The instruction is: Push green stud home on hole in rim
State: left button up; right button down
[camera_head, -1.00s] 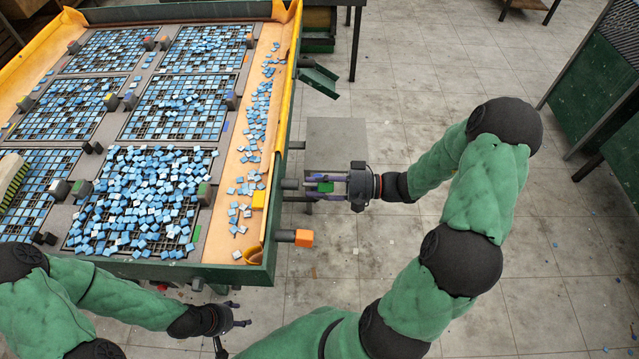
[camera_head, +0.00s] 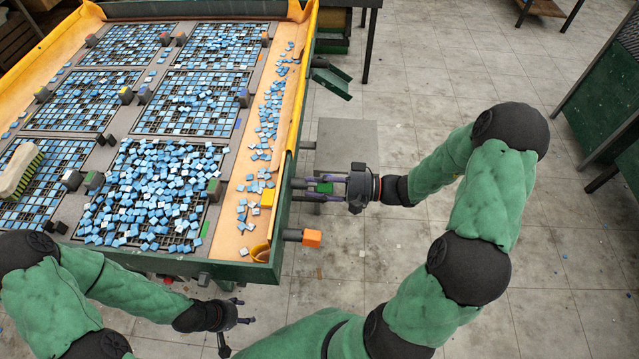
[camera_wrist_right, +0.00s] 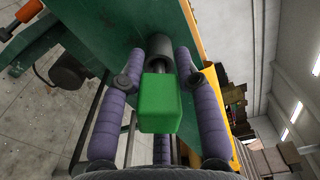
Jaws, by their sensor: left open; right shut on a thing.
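The green stud (camera_head: 325,187) has a block-shaped green head, which the right wrist view also shows (camera_wrist_right: 160,101). My right gripper (camera_head: 322,188) is shut on the stud, with its purple fingers on either side of the head. Beyond the head, a dark shaft lines up with a grey round socket (camera_wrist_right: 160,47) on the green outer side of the table rim (camera_head: 283,209). The hole itself is hidden, and I cannot tell how deep the shaft sits. My left gripper (camera_head: 240,312) is open and empty, low beside the table's near edge.
An orange-headed stud (camera_head: 312,238) sticks out of the same rim, nearer to me. The table carries dark grids with many blue tiles (camera_head: 155,195) and an orange side strip (camera_head: 240,215). A green chute (camera_head: 332,80) juts out farther along. Open floor lies to the right.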

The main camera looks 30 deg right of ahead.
jog(key=shift+x, duration=1.15)
jog(key=c, duration=0.8)
grip_release()
jog(key=shift+s+d, duration=0.1)
jog(key=shift+s, duration=0.05)
jog(key=v, duration=1.1)
jog(key=shift+d, duration=0.35)
jog(key=shift+s, duration=0.1)
